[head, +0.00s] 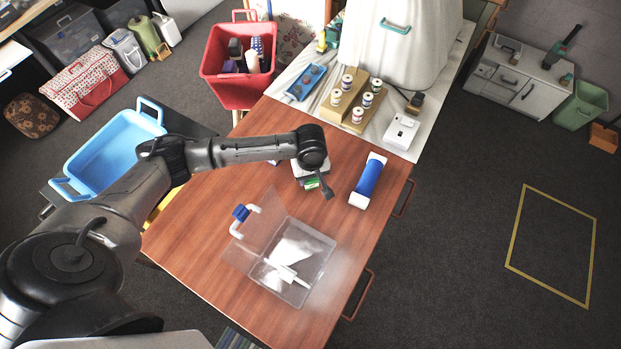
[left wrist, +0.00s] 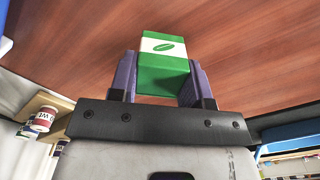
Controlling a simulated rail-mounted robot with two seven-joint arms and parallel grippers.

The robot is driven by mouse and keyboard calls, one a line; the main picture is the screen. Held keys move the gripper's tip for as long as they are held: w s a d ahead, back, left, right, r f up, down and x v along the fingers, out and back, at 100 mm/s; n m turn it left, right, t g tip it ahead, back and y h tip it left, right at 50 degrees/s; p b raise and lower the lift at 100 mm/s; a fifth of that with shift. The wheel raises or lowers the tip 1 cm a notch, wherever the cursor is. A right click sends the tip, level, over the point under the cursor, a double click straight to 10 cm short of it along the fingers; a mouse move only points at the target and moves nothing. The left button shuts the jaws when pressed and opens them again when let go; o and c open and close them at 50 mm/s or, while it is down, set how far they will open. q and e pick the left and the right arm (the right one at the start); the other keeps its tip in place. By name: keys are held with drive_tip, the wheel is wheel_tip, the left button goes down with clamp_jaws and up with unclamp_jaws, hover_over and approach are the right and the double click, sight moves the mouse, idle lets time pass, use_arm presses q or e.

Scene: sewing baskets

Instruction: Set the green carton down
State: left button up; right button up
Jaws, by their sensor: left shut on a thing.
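The green carton (left wrist: 163,72), with a white band and a green leaf mark, sits between the purple fingers of my left gripper (left wrist: 161,62) in the left wrist view. The fingers are shut on its sides. In the head view my left gripper (head: 313,179) is over the far part of the brown wooden table (head: 215,205), and only a small green bit of the carton (head: 312,183) shows under the wrist. Whether the carton touches the tabletop cannot be told. My right gripper is not in view.
A blue roll with white ends (head: 369,181) lies just right of the gripper. A clear box (head: 318,262) with its lid open stands nearer, with a white item inside. A white-covered surface (head: 408,145) with spools adjoins the far edge. Bare wood shows left of the gripper.

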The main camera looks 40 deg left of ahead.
use_arm(q)
drive_tip(key=shift+f, duration=1.1)
drive_tip(key=shift+f, duration=0.15)
drive_tip(key=o, duration=0.9)
wheel_tip(320, 180, up, 12)
drive_tip(key=shift+r+p, duration=0.15)
drive_tip(key=shift+p, duration=0.45)
